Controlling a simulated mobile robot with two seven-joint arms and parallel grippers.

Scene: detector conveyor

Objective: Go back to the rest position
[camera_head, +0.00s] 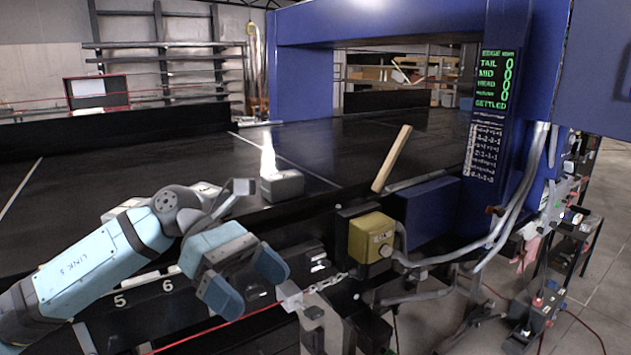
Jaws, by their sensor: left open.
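My left arm comes in from the left, and its left gripper (256,288) is at lower centre, in front of the conveyor's near side. Its two blue fingers are apart, with nothing seen between them. My right gripper is not in view. The black conveyor belt (110,175) runs across behind the arm into the blue detector frame (380,22).
A yellow box (371,237) with a cable is right of my gripper, on the conveyor's front side. The detector post has a green-lettered display (495,80). Open floor (600,250) shows at right.

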